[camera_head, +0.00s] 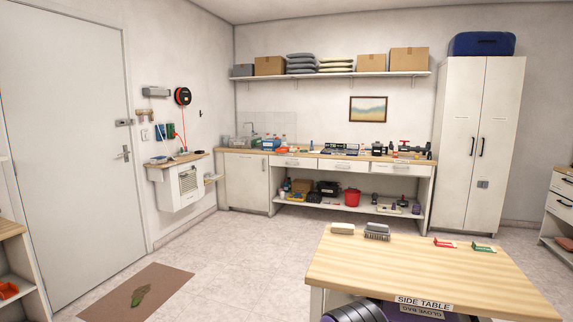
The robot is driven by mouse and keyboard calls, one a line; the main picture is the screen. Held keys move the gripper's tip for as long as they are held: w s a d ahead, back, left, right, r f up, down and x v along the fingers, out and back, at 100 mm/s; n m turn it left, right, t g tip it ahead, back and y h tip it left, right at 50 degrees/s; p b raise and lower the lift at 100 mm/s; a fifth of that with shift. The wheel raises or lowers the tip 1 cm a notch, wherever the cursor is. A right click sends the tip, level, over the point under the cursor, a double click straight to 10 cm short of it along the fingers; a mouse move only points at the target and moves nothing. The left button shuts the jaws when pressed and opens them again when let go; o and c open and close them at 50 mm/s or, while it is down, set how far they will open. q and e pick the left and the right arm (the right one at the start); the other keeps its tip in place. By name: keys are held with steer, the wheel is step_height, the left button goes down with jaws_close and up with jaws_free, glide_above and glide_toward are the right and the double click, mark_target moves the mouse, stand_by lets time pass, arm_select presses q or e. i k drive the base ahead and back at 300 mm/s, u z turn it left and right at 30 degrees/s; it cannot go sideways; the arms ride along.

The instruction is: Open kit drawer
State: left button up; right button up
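A workbench with a wood top (232,151) stands against the back wall. It has a row of three white drawers under its top: a left drawer (293,162), a middle drawer (340,165) and a right drawer (400,169). All three look shut. More white drawers with dark handles (560,208) show in a unit at the right edge, also shut as far as I can see. No label marks any of them legibly as the kit drawer. Neither of my grippers is in view.
The side table (440,270) stands close at lower right, with a sponge-like block (342,229), a grey brush-like block (377,231), and red and green items. A brown mat (137,292) lies at lower left. Open floor (245,255) leads to the workbench. A tall white cabinet (478,145) is shut.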

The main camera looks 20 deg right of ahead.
mark_target(300, 162)
steer(key=u, duration=0.45)
steer(key=k, duration=0.55)
steer(key=u, duration=0.6)
steer(key=i, duration=0.95)
steer(key=z, duration=0.4)
steer(key=i, duration=1.4)
steer(key=z, duration=1.2)
steer(key=i, duration=0.95)
steer(key=z, duration=1)
steer(key=i, duration=1.45)
steer(key=u, duration=0.35)
steer(key=i, duration=2.6)
steer(key=u, duration=0.65)
steer(key=i, duration=1.45)
steer(key=u, duration=0.15)
